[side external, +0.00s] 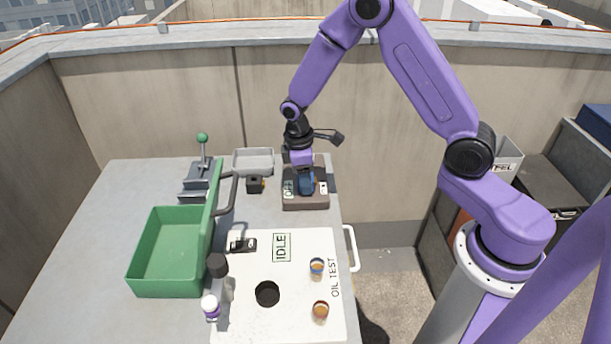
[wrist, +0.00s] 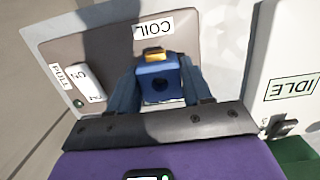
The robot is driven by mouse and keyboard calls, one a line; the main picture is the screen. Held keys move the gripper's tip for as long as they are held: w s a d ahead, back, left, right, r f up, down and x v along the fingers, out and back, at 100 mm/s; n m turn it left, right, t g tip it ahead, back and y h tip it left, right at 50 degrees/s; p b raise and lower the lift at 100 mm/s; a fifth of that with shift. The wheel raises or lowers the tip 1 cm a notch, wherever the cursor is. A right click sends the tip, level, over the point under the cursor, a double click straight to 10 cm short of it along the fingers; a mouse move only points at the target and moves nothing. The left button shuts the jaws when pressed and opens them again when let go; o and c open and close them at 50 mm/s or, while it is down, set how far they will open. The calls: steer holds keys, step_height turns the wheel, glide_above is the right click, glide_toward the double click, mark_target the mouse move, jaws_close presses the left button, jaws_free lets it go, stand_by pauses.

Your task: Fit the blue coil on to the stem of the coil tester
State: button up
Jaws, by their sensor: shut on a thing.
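My gripper (side external: 306,180) is shut on the blue coil (wrist: 158,84), one finger on each side of it. The coil is a small block with a dark round hole in its face and an orange terminal piece at its far side. The wrist view shows the tester's panel (wrist: 205,32) with a COIL label and a white switch marked PULL. The stem is hidden, so I cannot tell whether the coil is on it or above it.
A black block with an orange part (side external: 255,184) lies left of the tester, near a grey tray (side external: 253,161). A green-knobbed lever device (side external: 201,165) and a green bin (side external: 166,284) stand further left. The white oil test board (side external: 290,332) holds small jars in front.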

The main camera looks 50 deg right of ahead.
steer(key=shift+f, duration=0.2)
steer(key=o, duration=1.3)
steer(key=r, duration=0.5)
steer(key=w+a+r, duration=0.1)
steer(key=r, duration=1.1)
steer(key=shift+w+a+r, duration=0.2)
steer(key=shift+a, duration=0.05)
steer(key=s+n, duration=0.1)
steer(key=s, duration=0.9)
steer(key=s+a+n+y, duration=0.1)
steer(key=s, duration=0.9)
steer(key=s+n+t, duration=0.1)
steer(key=s, duration=0.9)
steer(key=shift+s+a+f+n, duration=0.2)
steer(key=shift+a+f+n, duration=0.1)
steer(key=shift+a+f, duration=0.1)
